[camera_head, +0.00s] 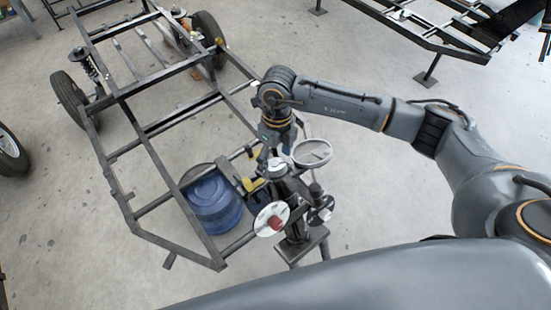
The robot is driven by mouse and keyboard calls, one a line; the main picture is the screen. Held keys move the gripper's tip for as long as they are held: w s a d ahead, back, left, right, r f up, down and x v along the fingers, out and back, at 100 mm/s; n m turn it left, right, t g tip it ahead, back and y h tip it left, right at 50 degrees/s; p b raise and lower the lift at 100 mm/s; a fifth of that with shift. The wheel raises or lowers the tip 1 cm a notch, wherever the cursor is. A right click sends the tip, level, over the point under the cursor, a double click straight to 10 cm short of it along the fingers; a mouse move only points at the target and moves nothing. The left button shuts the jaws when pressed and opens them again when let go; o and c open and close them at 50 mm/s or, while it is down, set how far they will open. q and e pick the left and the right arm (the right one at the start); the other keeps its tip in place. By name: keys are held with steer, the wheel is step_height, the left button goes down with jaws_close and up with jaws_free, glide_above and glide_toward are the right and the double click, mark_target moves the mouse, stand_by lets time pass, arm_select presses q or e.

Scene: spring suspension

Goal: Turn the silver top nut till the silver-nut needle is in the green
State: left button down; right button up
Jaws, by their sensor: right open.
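My right gripper (275,152) points down over the top of a dark test stand in the middle of the picture. It is open. A small silver piece (276,164), which looks like the silver top nut, shows just below the fingers; I cannot tell whether they touch it. A round dial (314,153) with a pale face and a dark needle faces up to the right of the gripper. Its coloured zones are too small to read, so I cannot tell where the needle stands. My left gripper is not in view.
On the stand are a white disc with a red knob (275,223) and a smaller disc with a black knob (321,211). A blue drum (212,203) stands left, within a black vehicle frame (131,165). A second frame (440,38) is at upper right. Grey floor lies between.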

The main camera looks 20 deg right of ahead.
mark_target(277, 160)
step_height(277, 160, up, 11)
steer(key=w, duration=0.1)
steer(key=shift+d, duration=0.35)
stand_by(0.3)
